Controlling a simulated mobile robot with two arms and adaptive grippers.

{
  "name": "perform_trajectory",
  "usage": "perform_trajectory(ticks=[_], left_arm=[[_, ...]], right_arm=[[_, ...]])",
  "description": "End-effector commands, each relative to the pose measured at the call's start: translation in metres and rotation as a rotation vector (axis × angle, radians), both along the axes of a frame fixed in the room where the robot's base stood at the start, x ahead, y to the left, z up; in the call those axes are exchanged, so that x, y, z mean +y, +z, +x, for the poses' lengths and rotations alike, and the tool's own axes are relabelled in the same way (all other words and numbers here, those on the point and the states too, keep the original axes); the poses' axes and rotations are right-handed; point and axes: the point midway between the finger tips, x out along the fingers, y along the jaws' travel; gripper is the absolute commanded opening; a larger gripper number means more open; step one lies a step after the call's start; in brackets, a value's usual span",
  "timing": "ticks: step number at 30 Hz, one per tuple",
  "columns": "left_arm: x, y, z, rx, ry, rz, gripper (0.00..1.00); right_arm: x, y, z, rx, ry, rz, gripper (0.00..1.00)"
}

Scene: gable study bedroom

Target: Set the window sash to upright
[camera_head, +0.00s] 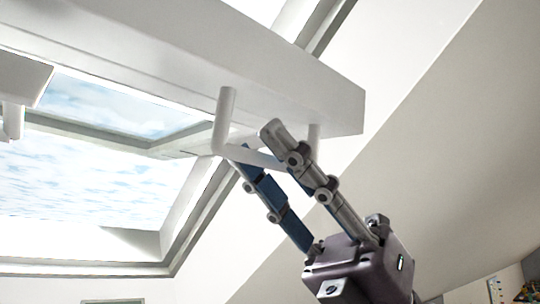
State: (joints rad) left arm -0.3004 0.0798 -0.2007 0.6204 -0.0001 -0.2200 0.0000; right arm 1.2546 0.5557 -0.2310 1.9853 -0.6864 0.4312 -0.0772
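The window sash (170,50) is a thick white frame that slants across the upper part of the view, tilted out of the roof window opening. A white U-shaped bar handle (224,118) hangs from its lower face near the right end. My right gripper (257,146) reaches up from the lower right to this handle. Its two fingers are spread, and the handle's crossbar shows between them near the tips. I cannot tell whether either finger touches the bar. Part of the bar is hidden behind the fingers. My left gripper is not in view.
The window opening's frame (198,214) borders cloudy sky below the sash. A white panel (22,78) with a smaller white fitting under it juts in at the left edge. The sloped wall (450,150) at the right is bare. Small items (527,290) show at the lower right corner.

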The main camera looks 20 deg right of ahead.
Motion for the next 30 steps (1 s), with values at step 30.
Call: perform_trajectory(ticks=[30], left_arm=[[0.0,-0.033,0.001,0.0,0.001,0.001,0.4]], right_arm=[[0.005,-0.037,0.015,-0.074,0.008,0.032,0.0]])
